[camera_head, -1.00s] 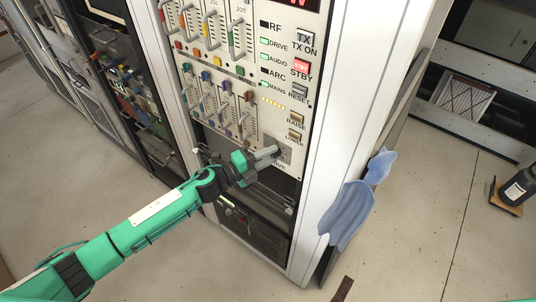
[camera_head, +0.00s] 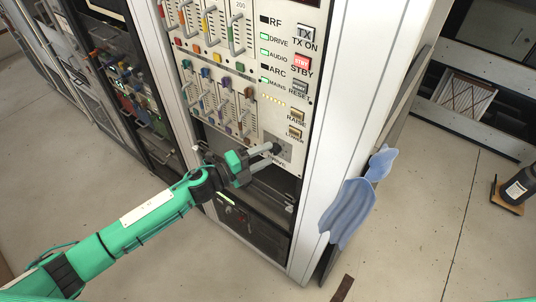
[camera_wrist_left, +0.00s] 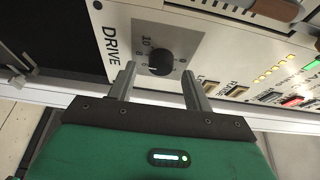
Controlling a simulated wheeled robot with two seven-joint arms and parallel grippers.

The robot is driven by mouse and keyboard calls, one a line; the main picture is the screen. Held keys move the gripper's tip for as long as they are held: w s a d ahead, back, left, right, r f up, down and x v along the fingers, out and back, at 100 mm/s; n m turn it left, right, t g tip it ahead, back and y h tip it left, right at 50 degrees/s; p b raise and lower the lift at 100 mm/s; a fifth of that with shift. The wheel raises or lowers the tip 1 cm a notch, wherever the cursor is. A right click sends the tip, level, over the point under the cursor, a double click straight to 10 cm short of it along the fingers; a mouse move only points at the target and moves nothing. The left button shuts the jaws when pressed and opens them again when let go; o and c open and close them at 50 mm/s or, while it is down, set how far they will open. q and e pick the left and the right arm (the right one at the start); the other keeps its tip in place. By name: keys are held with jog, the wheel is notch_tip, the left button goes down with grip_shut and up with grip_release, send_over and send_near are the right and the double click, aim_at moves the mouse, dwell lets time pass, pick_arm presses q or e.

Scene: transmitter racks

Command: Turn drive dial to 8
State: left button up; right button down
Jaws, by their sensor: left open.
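The drive dial (camera_wrist_left: 160,62) is a round black knob on a grey square plate with printed numbers, beside the word DRIVE on the cream panel (camera_wrist_left: 215,40). In the head view the dial's plate (camera_head: 286,150) is at the panel's lower right, partly behind my gripper. My left gripper (camera_wrist_left: 158,80) is open, its two grey fingers apart on either side of the dial in the wrist view, with the tips near its lower edge. It also shows in the head view (camera_head: 268,155). I cannot tell whether the fingers touch the dial. The dial's exact setting is not readable. My right gripper is not in view.
RAISE (camera_head: 296,116) and LOWER (camera_head: 295,132) buttons sit just above the dial. STBY (camera_head: 301,63) is lit red higher up. A dark bottle (camera_head: 519,186) stands at far right.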

pick_arm(q)
jog(key=b+v, duration=0.4)
jog(key=v, duration=0.8)
jog(key=shift+w, duration=0.1)
